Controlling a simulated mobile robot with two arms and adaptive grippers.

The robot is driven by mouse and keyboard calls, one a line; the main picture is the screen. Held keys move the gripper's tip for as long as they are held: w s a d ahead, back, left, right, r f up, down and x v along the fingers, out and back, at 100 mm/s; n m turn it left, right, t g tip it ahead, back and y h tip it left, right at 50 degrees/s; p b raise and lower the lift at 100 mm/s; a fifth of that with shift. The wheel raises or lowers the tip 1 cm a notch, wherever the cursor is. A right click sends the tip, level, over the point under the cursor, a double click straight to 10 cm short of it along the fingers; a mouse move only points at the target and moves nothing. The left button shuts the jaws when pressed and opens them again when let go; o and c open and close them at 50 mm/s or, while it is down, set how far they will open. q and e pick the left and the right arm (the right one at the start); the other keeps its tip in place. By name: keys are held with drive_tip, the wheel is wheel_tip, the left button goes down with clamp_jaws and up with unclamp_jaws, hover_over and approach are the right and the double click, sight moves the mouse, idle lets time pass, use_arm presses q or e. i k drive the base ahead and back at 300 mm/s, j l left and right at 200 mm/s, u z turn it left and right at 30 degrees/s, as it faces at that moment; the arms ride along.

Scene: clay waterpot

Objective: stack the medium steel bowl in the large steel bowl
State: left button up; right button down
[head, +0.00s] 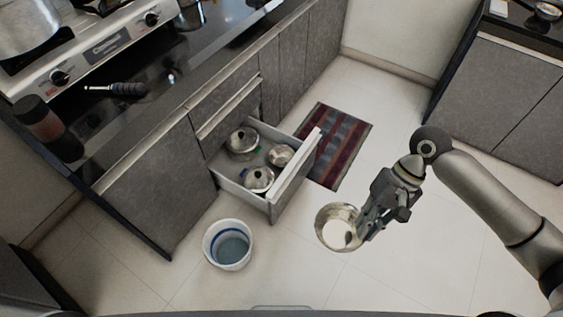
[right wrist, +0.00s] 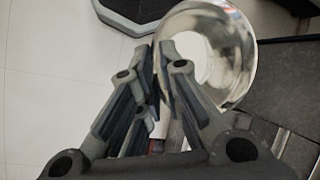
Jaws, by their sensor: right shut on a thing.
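A shiny round steel bowl (head: 328,219) is held in the air by my right gripper (head: 362,224), over the floor to the right of the open drawer. The gripper is shut on the bowl's rim. The right wrist view also shows the bowl (right wrist: 243,60) beyond the fingers (right wrist: 165,75). Another round steel piece, perhaps a bowl (head: 281,155), sits at the right side inside the open drawer (head: 291,183). I cannot tell from size which is the medium bowl and which the large one. My left gripper is not in view.
Two lidded steel pots, one at the back (head: 242,142) and one in front (head: 258,180), share the drawer. A white bucket (head: 207,243) stands on the floor in front. A striped mat (head: 338,140) lies behind the drawer. The dark countertop (head: 180,90) is mostly clear.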

sight(283, 160)
drive_tip(key=l+u, duration=0.1)
drive_tip(key=u, duration=1.15)
drive_tip(key=l+u, duration=0.8)
drive_tip(key=l, duration=0.2)
drive_tip(key=l+u, duration=0.4)
drive_tip(key=k+l+u, duration=0.15)
drive_tip(key=l+u, duration=0.25)
drive_tip(key=l, duration=0.15)
drive_tip(key=k+l, duration=0.15)
drive_tip(key=l, duration=0.2)
drive_tip(key=k+l, duration=0.15)
drive_tip(key=l, duration=0.2)
drive_tip(key=k+l+u, duration=0.1)
drive_tip(key=l, duration=0.25)
drive_tip(key=k+l, duration=0.2)
drive_tip(key=l, duration=0.15)
drive_tip(key=k+l, duration=0.15)
drive_tip(key=l, duration=0.2)
